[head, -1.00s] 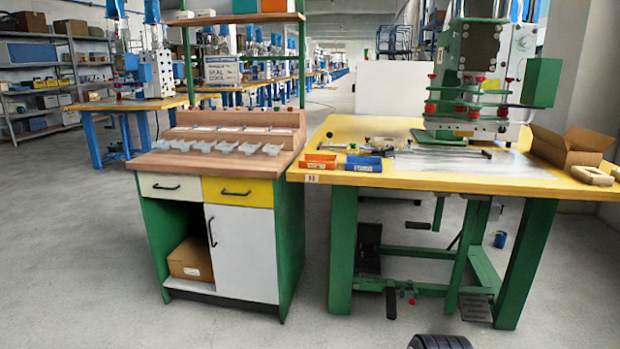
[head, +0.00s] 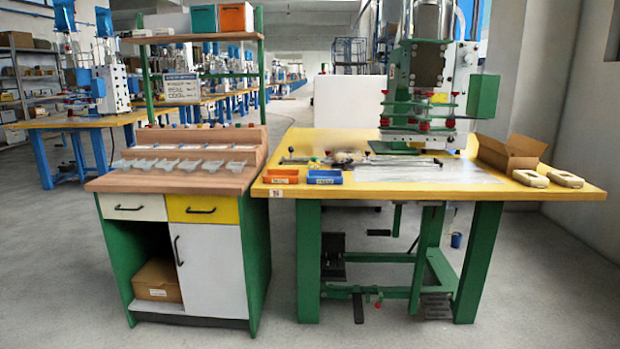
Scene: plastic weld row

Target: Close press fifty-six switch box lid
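A green press (head: 420,85) stands at the back of a yellow-topped table on the right. A green box (head: 483,96) is fixed to the press's right side, and it looks like the switch box. A flat green face of it shows; I cannot tell at this size whether its lid is open or shut, and no number on the press is readable. My gripper is not in view.
The yellow table (head: 400,186) carries an orange bin (head: 281,176), a blue bin (head: 324,177), an open cardboard box (head: 510,153) and two beige parts. A wood-topped cabinet (head: 222,262) stands close on its left. The floor in front and at right is clear.

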